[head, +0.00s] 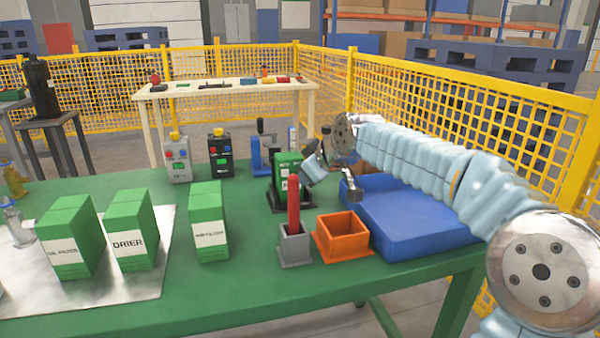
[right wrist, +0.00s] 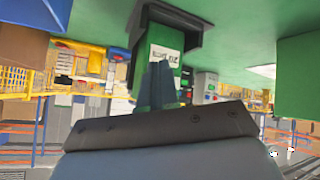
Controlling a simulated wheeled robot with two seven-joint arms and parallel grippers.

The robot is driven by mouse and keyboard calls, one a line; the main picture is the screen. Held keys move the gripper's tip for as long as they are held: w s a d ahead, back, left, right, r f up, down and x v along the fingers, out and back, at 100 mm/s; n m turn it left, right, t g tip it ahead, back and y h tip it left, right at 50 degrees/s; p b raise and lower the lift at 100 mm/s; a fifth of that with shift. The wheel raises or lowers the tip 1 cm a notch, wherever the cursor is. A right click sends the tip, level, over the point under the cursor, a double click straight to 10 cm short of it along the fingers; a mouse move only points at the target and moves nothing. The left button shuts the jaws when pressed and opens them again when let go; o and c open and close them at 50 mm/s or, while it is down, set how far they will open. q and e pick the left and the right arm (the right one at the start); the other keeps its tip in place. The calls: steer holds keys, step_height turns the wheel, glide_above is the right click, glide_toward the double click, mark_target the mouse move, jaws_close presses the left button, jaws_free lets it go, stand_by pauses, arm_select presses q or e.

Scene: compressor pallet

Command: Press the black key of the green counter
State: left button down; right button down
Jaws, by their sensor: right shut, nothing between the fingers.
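The green counter (head: 288,172) stands upright on a black base on the green table, behind the red bar. It has a pale label on its face. In the right wrist view the counter (right wrist: 150,92) appears upside down, its black base at the top. My right gripper (head: 314,168) is just right of the counter in the head view, shut and empty. In the right wrist view its closed fingers (right wrist: 160,82) overlap the counter's face; I cannot tell whether they touch it. The black key cannot be made out. My left gripper is not in view.
A red bar (head: 293,210) stands in a grey holder (head: 294,248) beside an orange bin (head: 342,256). A blue tray (head: 440,235) lies right. Green boxes (head: 130,245) stand left. A grey control box (head: 178,160) and a black one (head: 220,158) stand behind.

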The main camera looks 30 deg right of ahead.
steer(key=shift+w+d, duration=0.15)
steer(key=shift+w, duration=0.5)
stand_by(0.7)
steer(key=shift+s, duration=0.1)
steer(key=shift+s+a+b, duration=0.2)
steer(key=shift+s+b, duration=0.3)
steer(key=shift+s, duration=0.25)
steer(key=shift+s+a+f+b, duration=0.1)
steer(key=shift+s+a+b, duration=0.1)
steer(key=shift+s+b, duration=0.4)
steer(key=shift+s+a+b, duration=0.15)
steer(key=shift+s+b, duration=0.15)
steer(key=shift+s, duration=0.6)
steer(key=shift+s+a+b, duration=0.2)
steer(key=shift+s+b, duration=0.1)
steer(key=shift+s, duration=0.65)
